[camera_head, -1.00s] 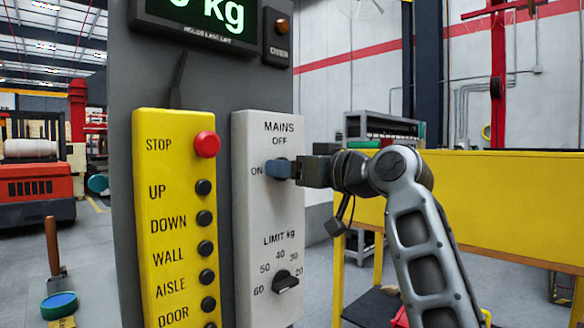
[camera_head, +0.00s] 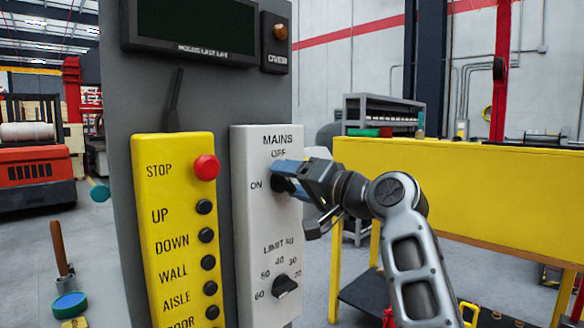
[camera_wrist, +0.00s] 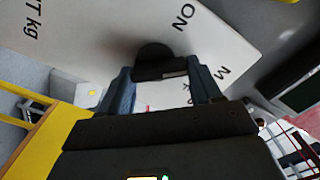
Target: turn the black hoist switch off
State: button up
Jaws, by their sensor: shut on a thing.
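The black mains switch (camera_wrist: 153,58) is a round knob with a bar grip on the light grey box (camera_head: 247,235), between the OFF mark above and the ON mark at left. My gripper (camera_wrist: 160,80) has its two blue fingers on either side of the bar, shut on it. In the head view, my gripper (camera_head: 284,174) comes from the right and is rolled over, so its fingers hide most of the switch. The switch's exact pointer angle is hidden there. The weight display (camera_head: 194,30) above is dark.
A yellow pendant panel (camera_head: 180,240) with a red STOP button (camera_head: 206,167) and several black buttons stands close at left. A black limit knob (camera_head: 285,286) sits below the switch. A yellow bench (camera_head: 460,200) stands at right behind my arm.

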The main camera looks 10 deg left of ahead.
jog(key=m+p, duration=0.2)
jog(key=m, duration=0.1)
jog(key=shift+w+r+m+p, duration=0.1)
jog(key=shift+m+p, duration=0.3)
jog(key=shift+d+f+m+p, duration=0.1)
jog(key=shift+m+p, duration=0.3)
jog(key=shift+m, duration=0.45)
jog(key=shift+d+f+m+p, duration=0.1)
jog(key=shift+m+p, duration=0.25)
jog(key=shift+m, duration=0.5)
jog(key=o, duration=1.1)
jog(key=shift+a, duration=0.1)
jog(key=shift+c, duration=0.2)
jog(key=b+v, duration=0.1)
jog(key=v, duration=0.6)
jog(key=shift+s+d+b, duration=0.2)
jog(key=shift+d+b, duration=0.15)
jog(key=shift+b, duration=0.05)
